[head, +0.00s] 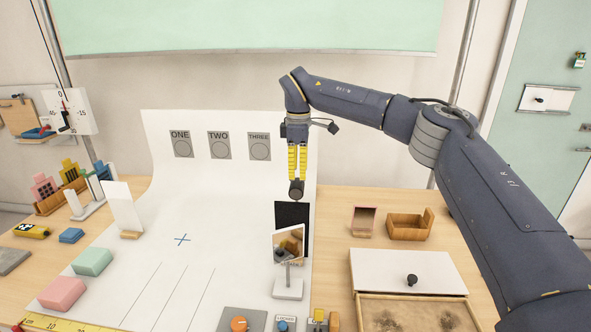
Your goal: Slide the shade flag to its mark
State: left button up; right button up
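The shade flag (292,222) is a black upright panel at the right side of the white backdrop sheet, with a round dark knob (296,188) at its top. My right gripper (297,178) points straight down over it. Its yellow fingers are close together, with their tips at the knob, and look shut on it. The small mirror on a white stand (288,280) hides the flag's lower part. A blue cross mark (182,239) lies on the sheet to the left. Thin lines run across the sheet in front of it. My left gripper is not in view.
A white upright card (124,209) stands at left, with green (92,262) and pink (62,293) blocks nearer. An orange knob box (240,323) is at the front. Wooden holders (409,225) and a white-lidded box (403,270) stand at right. The sheet's middle is clear.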

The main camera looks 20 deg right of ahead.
aim_at(298, 217)
notch_tip(298, 217, down, 17)
dwell(0.7)
grip_shut()
dwell(0.3)
